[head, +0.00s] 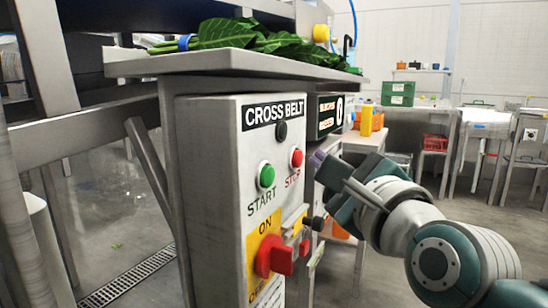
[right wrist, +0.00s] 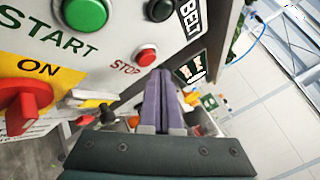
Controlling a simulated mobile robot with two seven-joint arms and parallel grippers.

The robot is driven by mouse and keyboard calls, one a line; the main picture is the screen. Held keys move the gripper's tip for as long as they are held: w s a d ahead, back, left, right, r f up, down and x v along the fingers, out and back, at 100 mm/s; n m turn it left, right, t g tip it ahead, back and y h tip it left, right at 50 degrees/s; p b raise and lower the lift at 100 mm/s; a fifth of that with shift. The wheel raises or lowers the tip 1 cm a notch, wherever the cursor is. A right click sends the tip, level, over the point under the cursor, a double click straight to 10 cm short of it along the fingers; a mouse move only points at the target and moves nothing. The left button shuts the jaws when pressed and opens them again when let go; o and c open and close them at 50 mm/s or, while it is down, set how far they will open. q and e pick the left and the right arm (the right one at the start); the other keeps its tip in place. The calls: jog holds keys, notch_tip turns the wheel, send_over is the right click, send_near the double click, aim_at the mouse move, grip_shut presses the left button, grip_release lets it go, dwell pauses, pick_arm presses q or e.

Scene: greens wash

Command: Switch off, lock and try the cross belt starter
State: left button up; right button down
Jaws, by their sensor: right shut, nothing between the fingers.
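The grey cross belt starter box (head: 217,210) stands in the middle of the head view. It carries a green START button (head: 266,175), a red STOP button (head: 296,157) and a red rotary switch (head: 273,257) on a yellow ON/OFF plate. The switch's exact setting is hard to tell. In the right wrist view, the STOP button (right wrist: 147,57) and switch (right wrist: 20,108) also show. My right gripper (head: 318,157) is shut and empty, its fingertips beside the STOP button; contact cannot be told. My left gripper is out of view.
Leafy greens (head: 250,36) lie on the ledge (head: 230,64) above the box. An orange container (head: 366,120) and green crate (head: 398,94) stand behind. Open floor lies at right.

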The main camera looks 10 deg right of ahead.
jog(key=s+d, duration=0.1)
jog(key=d, duration=0.1)
jog(key=s+d+p, duration=0.1)
jog(key=d, duration=0.1)
jog(key=shift+s, duration=0.4)
jog(key=shift+p, duration=0.3)
